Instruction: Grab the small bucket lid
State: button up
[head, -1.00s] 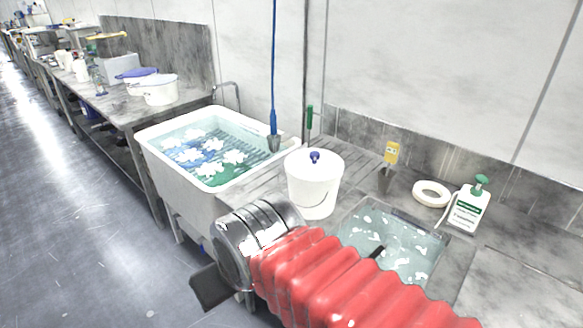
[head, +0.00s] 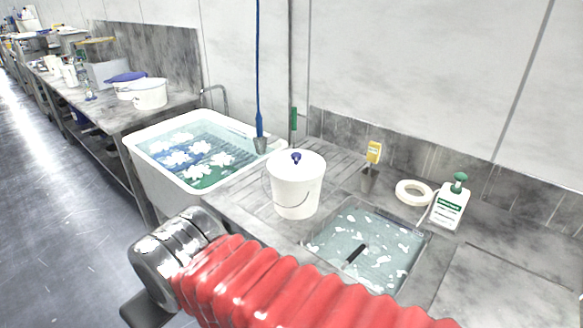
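The small white bucket (head: 294,190) stands upright on the grey counter, between the large tub and the sink. Its white lid (head: 310,163) is on top, with a small blue knob (head: 296,157) in the middle. My arm, in a red ribbed sleeve with a metal wrist, crosses the lower part of the head view. A dark part of my gripper (head: 147,310) shows at the bottom left, well apart from the bucket and lower in the picture. Its fingertips are mostly hidden or cut off, so I cannot see whether it is open or shut.
A white tub of water (head: 133,152) stands left of the bucket. A sink (head: 425,250) with a dark bar is to the right. More buckets (head: 150,95) are on the far bench.

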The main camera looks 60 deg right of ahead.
aim_at(293, 165)
jog(key=z, duration=0.05)
jog(key=i, duration=0.95)
